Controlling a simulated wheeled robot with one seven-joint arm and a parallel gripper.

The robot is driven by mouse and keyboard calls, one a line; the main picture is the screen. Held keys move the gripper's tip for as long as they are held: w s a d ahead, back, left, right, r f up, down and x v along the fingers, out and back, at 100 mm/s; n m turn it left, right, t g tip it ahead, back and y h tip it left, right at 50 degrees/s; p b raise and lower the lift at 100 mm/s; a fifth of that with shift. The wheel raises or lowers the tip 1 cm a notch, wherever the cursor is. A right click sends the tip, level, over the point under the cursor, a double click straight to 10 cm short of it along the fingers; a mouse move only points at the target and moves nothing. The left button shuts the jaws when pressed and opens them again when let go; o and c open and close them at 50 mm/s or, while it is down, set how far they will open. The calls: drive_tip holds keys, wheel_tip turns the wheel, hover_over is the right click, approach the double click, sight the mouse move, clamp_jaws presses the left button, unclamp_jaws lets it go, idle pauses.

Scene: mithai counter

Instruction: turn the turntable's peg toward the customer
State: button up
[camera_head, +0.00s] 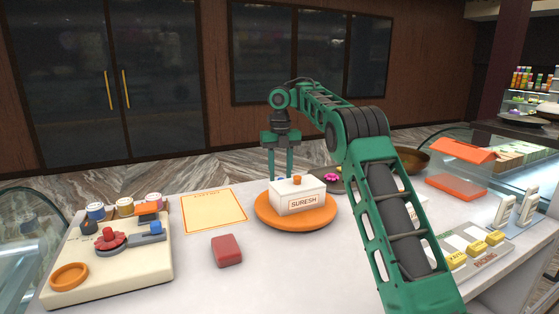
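The orange turntable (262,212) lies flat on the pale counter, left of my forearm. A white box (284,200) labelled SURESH stands on it, label side facing the camera. A small orange peg-like piece (297,180) shows at the box's top edge; I cannot tell whether it sits on the box or rises behind it. A small blue piece shows left of it. My gripper (280,174) points down at the box's far left side, with its two green fingers apart and nothing seen between them. The fingertips are close to the box's back edge, and contact is unclear.
A yellow sheet (214,211) and a red block (227,250) lie left of the turntable. A cream board (150,275) with jars and an orange ring stands far left. Right of my arm are a brown bowl (414,161), an orange tray (455,188) and yellow-tagged pieces.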

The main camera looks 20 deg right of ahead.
wheel_tip(320, 180, up, 10)
idle(0.5)
drive_tip(key=shift+r, duration=0.1)
